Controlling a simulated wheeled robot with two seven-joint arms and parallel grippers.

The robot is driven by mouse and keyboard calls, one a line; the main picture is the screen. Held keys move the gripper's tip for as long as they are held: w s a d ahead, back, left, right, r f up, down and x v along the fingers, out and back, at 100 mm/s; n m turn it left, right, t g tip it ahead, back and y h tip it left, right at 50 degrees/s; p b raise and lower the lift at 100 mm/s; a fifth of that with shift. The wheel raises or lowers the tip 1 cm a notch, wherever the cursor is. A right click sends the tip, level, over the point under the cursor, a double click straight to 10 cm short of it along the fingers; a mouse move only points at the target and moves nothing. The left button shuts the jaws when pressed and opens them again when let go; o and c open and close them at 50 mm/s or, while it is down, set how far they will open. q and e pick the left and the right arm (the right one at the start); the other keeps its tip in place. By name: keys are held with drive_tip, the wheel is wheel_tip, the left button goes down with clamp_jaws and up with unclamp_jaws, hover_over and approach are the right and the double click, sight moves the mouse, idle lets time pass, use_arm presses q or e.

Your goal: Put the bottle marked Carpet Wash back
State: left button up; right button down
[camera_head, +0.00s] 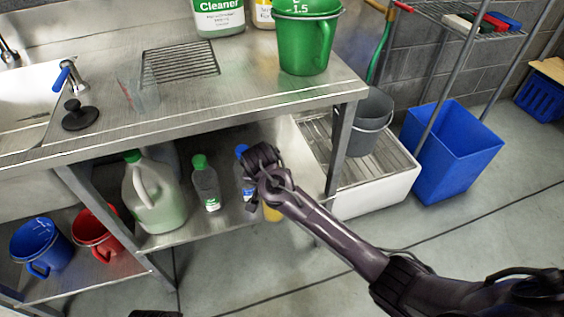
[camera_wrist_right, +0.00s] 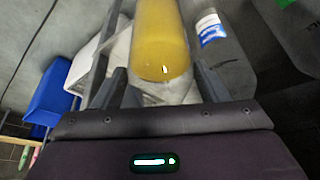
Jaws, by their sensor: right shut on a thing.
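My right gripper (camera_wrist_right: 161,84) is shut on a yellow bottle (camera_wrist_right: 160,40), with one finger on each side of it. In the head view the yellow bottle (camera_head: 272,213) shows only in part, below my wrist at the right end of the lower shelf. I cannot read a Carpet Wash mark on it, and cannot tell whether it touches the shelf. A clear bottle with a blue cap (camera_head: 243,172) stands just behind my wrist, and its blue-and-white label (camera_wrist_right: 211,28) shows in the wrist view.
On the lower shelf (camera_head: 180,238) stand a bottle with a green cap (camera_head: 206,185), a large jug (camera_head: 150,195), a red jug (camera_head: 97,232) and a blue jug (camera_head: 42,246). The table leg (camera_head: 340,145), a grey bucket (camera_head: 370,125) and a blue bin (camera_head: 450,150) stand right.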

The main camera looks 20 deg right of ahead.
drive_tip(key=w, duration=0.1)
drive_tip(key=w+d, duration=0.2)
drive_tip(key=w, duration=0.1)
drive_tip(key=shift+d+b, duration=0.1)
drive_tip(key=shift+b, duration=0.3)
use_arm(q)
drive_tip(key=d+r+t+b, duration=0.1)
drive_tip(key=w+d+r+h+b, duration=0.1)
drive_tip(key=d, duration=0.1)
drive_tip(key=shift+m+t, duration=0.3)
drive_tip(key=shift+t, duration=0.1)
use_arm(e)
drive_tip(key=w+d+f, duration=0.1)
drive_tip(key=w+d, duration=0.3)
drive_tip(key=w, duration=0.3)
drive_tip(key=shift+w+d+f, duration=0.15)
drive_tip(key=shift+w+d, duration=0.05)
drive_tip(key=shift+w, duration=0.2)
drive_tip(key=shift+f, duration=0.1)
drive_tip(key=c, duration=0.7)
unclamp_jaws()
drive_tip(key=shift+s+f, duration=0.1)
drive_tip(key=shift+f, duration=0.1)
drive_tip(key=o, duration=0.5)
drive_tip(key=shift+c, duration=0.2)
use_arm(q)
drive_tip(key=shift+s+f, duration=0.2)
